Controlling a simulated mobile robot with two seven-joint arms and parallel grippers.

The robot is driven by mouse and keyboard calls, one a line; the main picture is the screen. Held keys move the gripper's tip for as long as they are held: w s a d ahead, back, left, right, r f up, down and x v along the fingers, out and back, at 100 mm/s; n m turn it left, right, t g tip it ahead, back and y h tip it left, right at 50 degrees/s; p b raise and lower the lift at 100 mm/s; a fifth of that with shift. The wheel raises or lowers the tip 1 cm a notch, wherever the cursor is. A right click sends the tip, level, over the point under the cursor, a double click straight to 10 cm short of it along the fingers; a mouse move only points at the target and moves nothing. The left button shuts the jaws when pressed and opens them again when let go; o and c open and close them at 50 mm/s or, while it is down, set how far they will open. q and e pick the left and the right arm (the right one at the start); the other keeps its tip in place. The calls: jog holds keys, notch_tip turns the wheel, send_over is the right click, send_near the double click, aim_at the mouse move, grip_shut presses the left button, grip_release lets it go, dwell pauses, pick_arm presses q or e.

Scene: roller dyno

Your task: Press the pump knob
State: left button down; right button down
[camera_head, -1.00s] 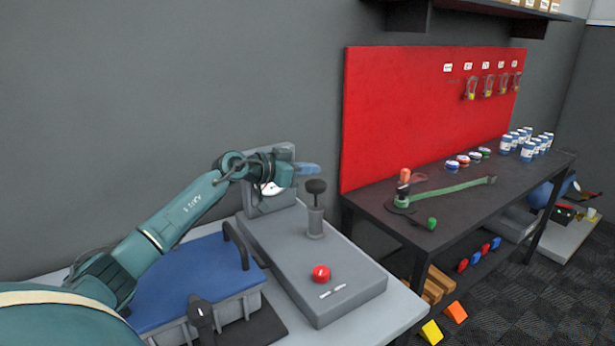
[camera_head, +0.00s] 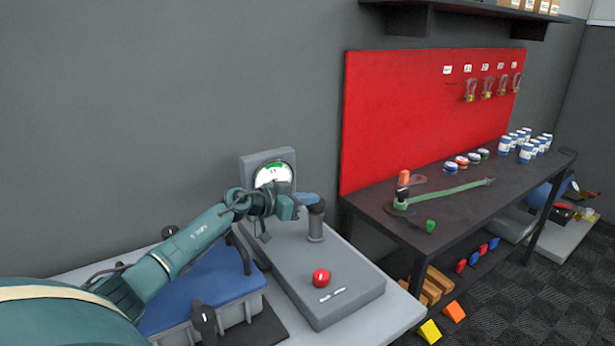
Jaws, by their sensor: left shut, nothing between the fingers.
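The pump (camera_head: 316,230) is an upright grey cylinder on a grey base unit (camera_head: 345,295). Its black knob (camera_head: 317,208) sits low, right down near the top of the cylinder, with no stem showing between them. My left gripper (camera_head: 308,199) is shut and empty, its blue fingers over the knob's upper left side and hiding part of it. They look to be touching the knob. Behind my wrist a round white gauge (camera_head: 272,174) with a green band shows on the unit's upright panel. My right gripper is out of view.
A red button (camera_head: 321,277) is on the base unit's front part. A blue-lidded case (camera_head: 205,285) lies under my left arm. To the right stands a dark workbench (camera_head: 450,215) with a green strap and several bottles, before a red board (camera_head: 425,110).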

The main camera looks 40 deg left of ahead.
pick_arm(q)
jog(key=shift+d+f, duration=0.1)
jog(key=shift+f, duration=0.5)
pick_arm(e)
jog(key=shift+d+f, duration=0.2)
pick_arm(q)
jog(key=shift+s, duration=0.1)
jog(key=shift+r, duration=0.4)
notch_tip(320, 180, up, 10)
jog(key=p, duration=0.2)
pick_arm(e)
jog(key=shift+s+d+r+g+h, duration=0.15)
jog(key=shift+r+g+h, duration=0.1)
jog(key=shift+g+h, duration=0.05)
pick_arm(q)
jog(key=shift+f, duration=0.1)
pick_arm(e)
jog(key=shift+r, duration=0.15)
